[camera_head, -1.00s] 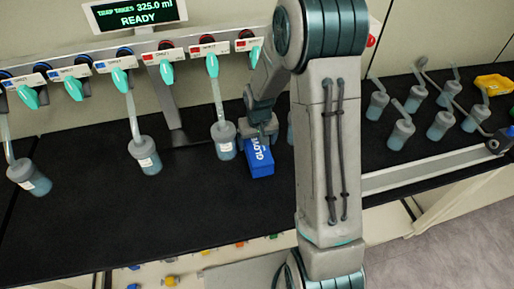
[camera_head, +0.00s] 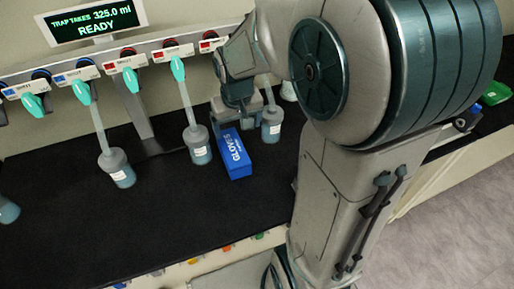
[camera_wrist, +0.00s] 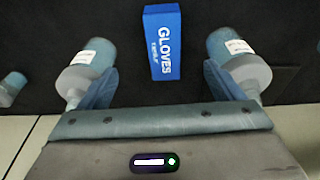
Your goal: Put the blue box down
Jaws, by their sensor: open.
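The blue box (camera_head: 236,155), lettered GLOVES, rests on the black counter mat with its long side running toward the counter's front. In the wrist view the blue box (camera_wrist: 162,45) lies ahead of my gripper (camera_wrist: 162,88), between the lines of its two spread blue fingers, with dark gaps on both sides. My gripper is open and empty. In the head view my gripper (camera_head: 237,112) is just behind the box's far end; its fingertips are partly hidden there.
A flask (camera_head: 200,147) stands close left of the box and another flask (camera_head: 271,125) close right. A further flask (camera_head: 118,168) is farther left. The valve manifold (camera_head: 128,60) runs behind. The black mat (camera_head: 150,230) is clear in front. A green tray (camera_head: 495,92) is far right.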

